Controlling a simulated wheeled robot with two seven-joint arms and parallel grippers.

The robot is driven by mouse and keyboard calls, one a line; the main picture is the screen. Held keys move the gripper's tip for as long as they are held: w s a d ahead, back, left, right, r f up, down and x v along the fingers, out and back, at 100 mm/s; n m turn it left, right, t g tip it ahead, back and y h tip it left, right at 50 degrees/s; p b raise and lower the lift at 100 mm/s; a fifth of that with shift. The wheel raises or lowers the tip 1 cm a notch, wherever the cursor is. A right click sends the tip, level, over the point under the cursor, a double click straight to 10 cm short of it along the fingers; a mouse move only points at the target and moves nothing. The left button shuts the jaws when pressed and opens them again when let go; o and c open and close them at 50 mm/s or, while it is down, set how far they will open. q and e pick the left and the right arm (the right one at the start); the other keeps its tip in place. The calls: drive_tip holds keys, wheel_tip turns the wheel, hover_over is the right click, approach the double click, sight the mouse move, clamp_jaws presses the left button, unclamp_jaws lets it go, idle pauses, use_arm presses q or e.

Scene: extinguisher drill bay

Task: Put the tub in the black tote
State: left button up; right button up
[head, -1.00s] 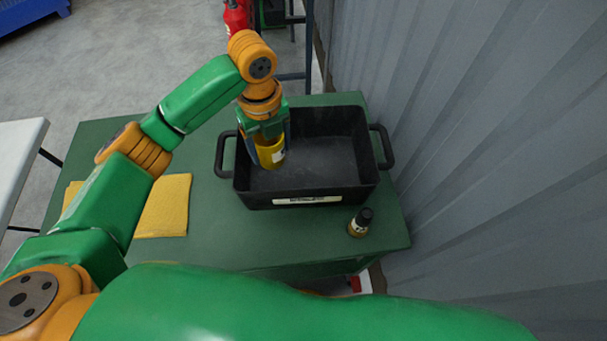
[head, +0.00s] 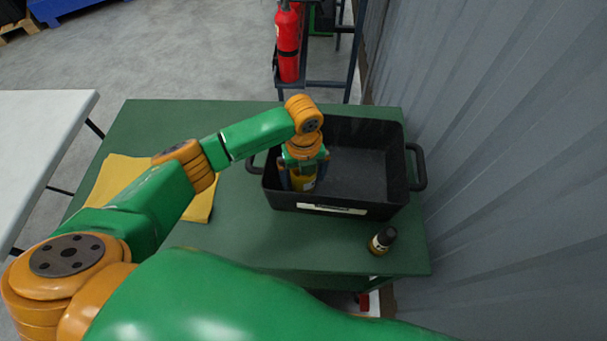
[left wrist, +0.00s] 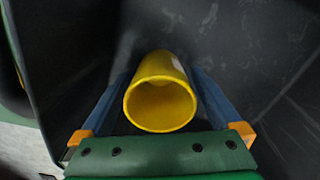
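The yellow tub (head: 303,183) is inside the black tote (head: 345,205), near its left wall. Its open round rim (left wrist: 160,107) faces the camera in the left wrist view. My left gripper (head: 304,178) reaches down into the tote. Its blue fingers (left wrist: 160,95) lie along both sides of the tub and look closed on it. I cannot tell whether the tub's base touches the tote's floor. My right gripper is not in view.
The tote stands on a green table (head: 250,240). A small dark-capped bottle (head: 382,241) stands in front of it. A yellow cloth (head: 120,178) lies at left. A corrugated wall (head: 490,170) runs along the right. A red extinguisher (head: 288,45) is behind the table.

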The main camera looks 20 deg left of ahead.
use_arm(q)
wheel_tip(320, 180, up, 12)
drive_tip(key=shift+r+p, duration=0.15)
drive_tip(key=shift+p, duration=0.2)
idle(0.5)
